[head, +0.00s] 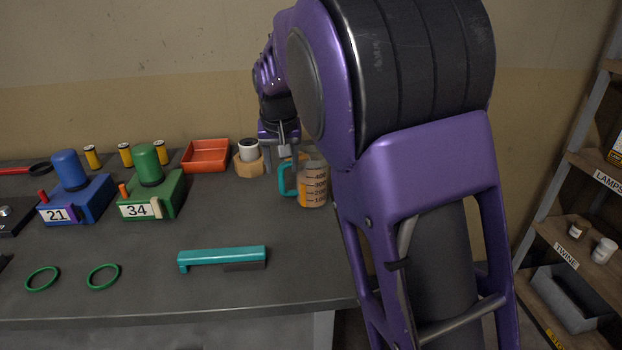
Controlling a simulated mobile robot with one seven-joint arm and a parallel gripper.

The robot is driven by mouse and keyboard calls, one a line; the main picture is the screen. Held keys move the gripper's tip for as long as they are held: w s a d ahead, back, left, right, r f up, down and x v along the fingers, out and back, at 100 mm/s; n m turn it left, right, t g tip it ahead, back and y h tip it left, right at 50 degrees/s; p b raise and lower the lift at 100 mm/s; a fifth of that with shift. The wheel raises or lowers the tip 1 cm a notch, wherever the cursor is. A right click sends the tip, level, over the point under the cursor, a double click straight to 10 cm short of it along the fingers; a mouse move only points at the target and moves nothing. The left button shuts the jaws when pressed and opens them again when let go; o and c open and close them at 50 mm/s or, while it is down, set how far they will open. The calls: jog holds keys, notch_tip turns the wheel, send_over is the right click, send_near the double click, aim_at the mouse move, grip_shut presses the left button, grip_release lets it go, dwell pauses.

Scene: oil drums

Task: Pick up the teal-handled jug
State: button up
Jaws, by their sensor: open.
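The teal-handled jug (314,186) stands upright on the dark grey bench, partly beside my purple arm. It is clear with dark level marks and amber liquid inside, and its teal handle (286,179) faces left. My gripper (283,164) is open and points down just behind and left of the jug, close to the handle. I cannot tell whether a finger touches the jug.
A white-and-black roll on a wooden block (249,160) stands just left of my gripper. An orange tray (206,156), a green unit (152,190), a blue unit (77,196) and a teal bar (222,257) share the bench. Shelves (585,220) stand right.

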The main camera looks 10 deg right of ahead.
aim_at(281, 172)
jog(key=x, duration=0.4)
jog(key=shift+w+a+b, duration=0.1)
jog(key=shift+b, duration=0.2)
jog(key=shift+c, duration=0.3)
grip_shut()
jog(key=shift+r, duration=0.1)
dwell(0.7)
